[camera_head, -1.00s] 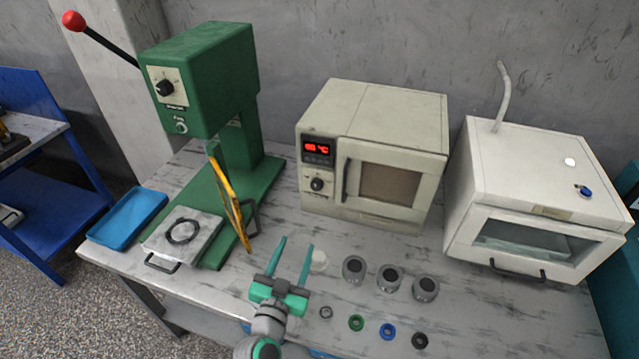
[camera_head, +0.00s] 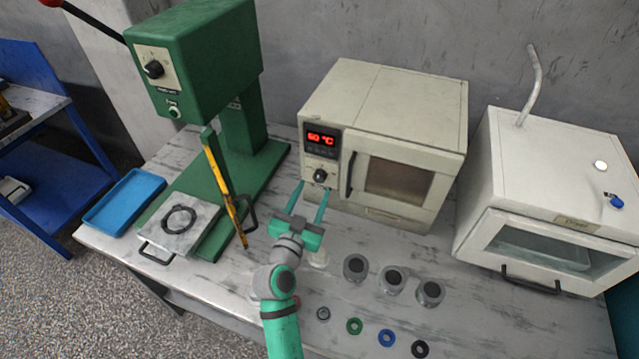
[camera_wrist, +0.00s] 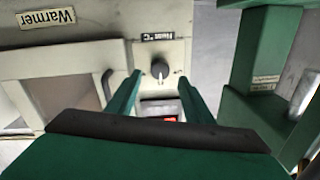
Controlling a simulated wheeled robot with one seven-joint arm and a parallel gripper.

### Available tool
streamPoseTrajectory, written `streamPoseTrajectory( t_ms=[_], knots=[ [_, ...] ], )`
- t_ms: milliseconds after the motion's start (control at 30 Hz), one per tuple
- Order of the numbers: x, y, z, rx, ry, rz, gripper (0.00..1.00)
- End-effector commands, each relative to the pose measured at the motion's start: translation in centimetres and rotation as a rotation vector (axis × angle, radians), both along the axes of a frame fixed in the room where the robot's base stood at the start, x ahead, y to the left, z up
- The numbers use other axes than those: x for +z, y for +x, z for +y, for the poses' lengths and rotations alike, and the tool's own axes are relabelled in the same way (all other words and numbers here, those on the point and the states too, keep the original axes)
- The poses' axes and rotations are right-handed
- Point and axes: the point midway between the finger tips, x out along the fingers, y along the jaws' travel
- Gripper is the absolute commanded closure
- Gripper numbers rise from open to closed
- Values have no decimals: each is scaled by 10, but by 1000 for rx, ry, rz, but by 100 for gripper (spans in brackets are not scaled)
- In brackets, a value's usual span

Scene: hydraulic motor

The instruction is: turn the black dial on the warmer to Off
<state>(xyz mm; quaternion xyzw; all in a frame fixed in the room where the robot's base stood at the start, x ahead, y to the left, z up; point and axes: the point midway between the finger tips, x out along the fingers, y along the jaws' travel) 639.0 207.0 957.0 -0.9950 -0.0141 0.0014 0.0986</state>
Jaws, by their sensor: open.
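The warmer (camera_head: 385,130) is a beige oven-like box at the back middle of the table. Its black dial (camera_head: 320,175) is on the left panel, below a red lit display (camera_head: 322,139). My gripper (camera_head: 314,187) is open and empty, its two teal fingers pointing at the dial from the front. In the wrist view, which is upside down, the dial (camera_wrist: 160,69) shows between the fingertips, apart from both. The "Warmer" label (camera_wrist: 47,18) is also there. The dial's setting is too small to read.
A green press (camera_head: 200,60) with a yellow-and-black handle (camera_head: 222,180) stands close on the left. A white chamber (camera_head: 550,190) is at the right. Several grey cylinders (camera_head: 392,279) and coloured rings (camera_head: 386,337) lie in front of the warmer.

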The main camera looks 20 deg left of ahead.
Motion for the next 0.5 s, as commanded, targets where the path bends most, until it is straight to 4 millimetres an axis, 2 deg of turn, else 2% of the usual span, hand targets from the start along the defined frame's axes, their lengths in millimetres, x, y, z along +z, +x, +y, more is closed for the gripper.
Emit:
streamPoseTrajectory(
  t_ms=[33, 200, 500],
  knots=[
    [1, 9, 0, -1, 0, -1, 53],
    [0, 32, -3, -6, -1, 0, 53],
    [0, 44, -6, -11, -1, 0, 53]
  ],
)
